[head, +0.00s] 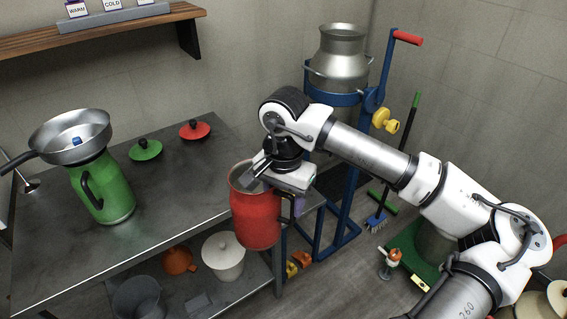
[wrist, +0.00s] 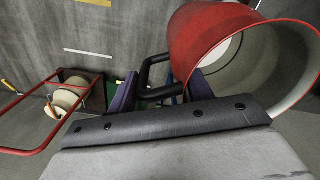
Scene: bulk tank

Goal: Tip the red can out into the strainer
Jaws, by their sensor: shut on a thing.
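The red can (head: 256,220) hangs roughly upright in the air at the right front end of the steel table. My gripper (head: 297,204) is on the can's right side, shut on its black handle. In the wrist view, the purple fingers (wrist: 160,92) close on the handle (wrist: 152,72) beside the red can (wrist: 208,38), whose pale inside wall shows; its bottom and any contents cannot be made out. The steel strainer (head: 70,150), a wide bowl with a dark handle to the left, sits on top of the green can (head: 103,190) on the table. A small blue thing shows in the strainer.
The steel table (head: 165,185) is clear between the green can and the red can. A green lid (head: 146,150) and a red lid (head: 195,130) lie towards its back. A blue stand (head: 345,200) holds a metal churn (head: 340,58) behind my arm. A shelf with pots is below.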

